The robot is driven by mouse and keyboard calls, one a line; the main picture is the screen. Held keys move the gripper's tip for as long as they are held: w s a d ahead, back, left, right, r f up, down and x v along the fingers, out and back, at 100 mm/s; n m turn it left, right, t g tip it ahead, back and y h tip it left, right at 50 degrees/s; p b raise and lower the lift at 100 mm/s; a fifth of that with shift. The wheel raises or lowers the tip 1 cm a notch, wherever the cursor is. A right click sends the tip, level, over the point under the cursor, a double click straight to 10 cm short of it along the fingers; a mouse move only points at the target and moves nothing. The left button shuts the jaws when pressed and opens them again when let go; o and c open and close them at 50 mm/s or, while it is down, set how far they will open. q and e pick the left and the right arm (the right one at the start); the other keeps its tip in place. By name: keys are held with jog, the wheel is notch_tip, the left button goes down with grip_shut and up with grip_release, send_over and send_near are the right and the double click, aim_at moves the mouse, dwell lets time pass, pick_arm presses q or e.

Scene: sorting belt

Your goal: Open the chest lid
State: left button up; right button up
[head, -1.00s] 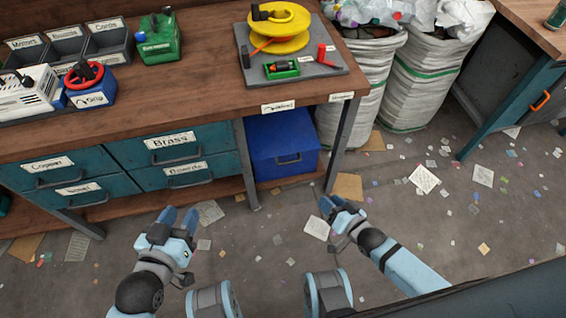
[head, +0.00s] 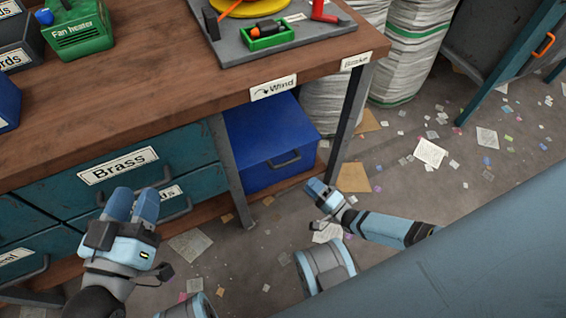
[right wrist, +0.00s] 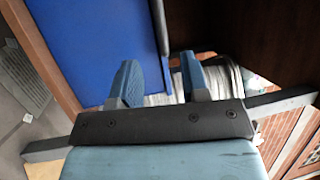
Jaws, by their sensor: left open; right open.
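A blue chest (head: 262,150) with a dark handle (head: 284,160) on its front sits on the low shelf under the workbench, between two table legs. Its lid looks shut. My right gripper (head: 317,189) is open and empty, in front of the chest and low to its right. In the right wrist view the open fingers (right wrist: 160,82) show beside a large blue surface (right wrist: 85,45), apparently the chest; I cannot tell whether they touch it. My left gripper (head: 133,205) is open and empty in front of the drawers, left of the chest.
The workbench top (head: 150,90) overhangs the chest. Its table legs (head: 348,125) stand at either side. Teal drawers (head: 110,165) lie left. White sacks (head: 410,45) stand behind right. Paper scraps litter the floor. A blue-grey surface (head: 480,240) fills the lower right.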

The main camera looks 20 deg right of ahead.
aim_at(286, 162)
jog(key=b+x, duration=0.2)
jog(key=x, duration=0.9)
jog(key=shift+w+a, duration=0.2)
jog(key=shift+w, duration=0.1)
pick_arm(q)
notch_tip(286, 162, down, 4)
jog(key=shift+d+r+g, duration=0.1)
jog(key=shift+g, duration=0.7)
jog(key=shift+m, duration=0.3)
pick_arm(e)
jog(key=shift+c, duration=0.2)
pick_arm(q)
jog(key=shift+r, duration=0.15)
pick_arm(e)
grip_shut()
